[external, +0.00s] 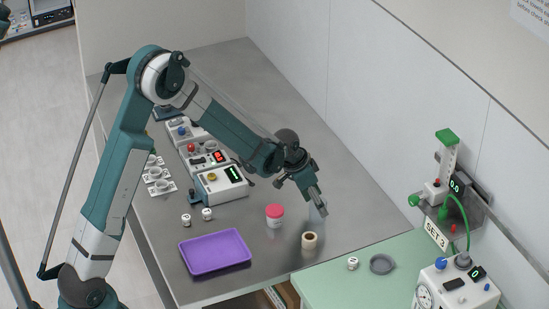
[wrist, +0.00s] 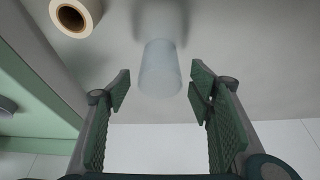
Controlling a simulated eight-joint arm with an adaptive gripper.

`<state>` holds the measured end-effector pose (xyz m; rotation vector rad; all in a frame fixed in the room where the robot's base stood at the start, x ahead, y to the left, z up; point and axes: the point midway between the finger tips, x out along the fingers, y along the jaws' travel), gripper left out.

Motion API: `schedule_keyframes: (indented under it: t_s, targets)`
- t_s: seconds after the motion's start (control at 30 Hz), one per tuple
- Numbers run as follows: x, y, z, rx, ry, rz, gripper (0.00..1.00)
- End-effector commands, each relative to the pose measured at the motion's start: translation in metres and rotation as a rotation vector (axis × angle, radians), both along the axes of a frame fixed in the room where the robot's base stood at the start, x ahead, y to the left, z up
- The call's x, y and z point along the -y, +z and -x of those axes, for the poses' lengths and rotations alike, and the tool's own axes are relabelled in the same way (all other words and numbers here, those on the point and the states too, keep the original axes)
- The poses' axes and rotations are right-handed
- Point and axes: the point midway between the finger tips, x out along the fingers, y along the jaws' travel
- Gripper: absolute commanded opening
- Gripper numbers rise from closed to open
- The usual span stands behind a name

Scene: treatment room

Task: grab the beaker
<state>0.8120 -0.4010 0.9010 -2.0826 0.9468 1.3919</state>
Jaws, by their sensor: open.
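The beaker (wrist: 160,68) is clear and pale bluish. In the wrist view it is ahead at top centre, its near end at the level of my fingertips. My gripper (wrist: 161,92) is open, with green ridged pads on either side of the beaker's near end and visible gaps to it. In the external view my gripper (external: 317,203) reaches down over the metal table, and the beaker shows faintly beside the fingertips (external: 321,209), partly hidden by them.
A tape roll (external: 309,240) stands near the beaker; a pink-lidded jar (external: 275,215) is to its left. A purple tray (external: 214,251) lies at the table's front. Control boxes (external: 221,181) stand at left. A wall (external: 370,110) borders the table at right.

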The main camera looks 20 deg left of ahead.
Motion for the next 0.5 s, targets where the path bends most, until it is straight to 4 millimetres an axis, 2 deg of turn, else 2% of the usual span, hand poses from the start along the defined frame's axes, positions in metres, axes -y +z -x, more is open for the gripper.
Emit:
schedule_keyframes:
  t_s: [0.2, 0.5]
  targets:
    - [0.0041, -0.0130, -0.0035, 0.000, 0.000, 0.000, 0.53]
    - [0.0045, -0.0142, -0.0036, 0.000, 0.000, 0.000, 0.53]
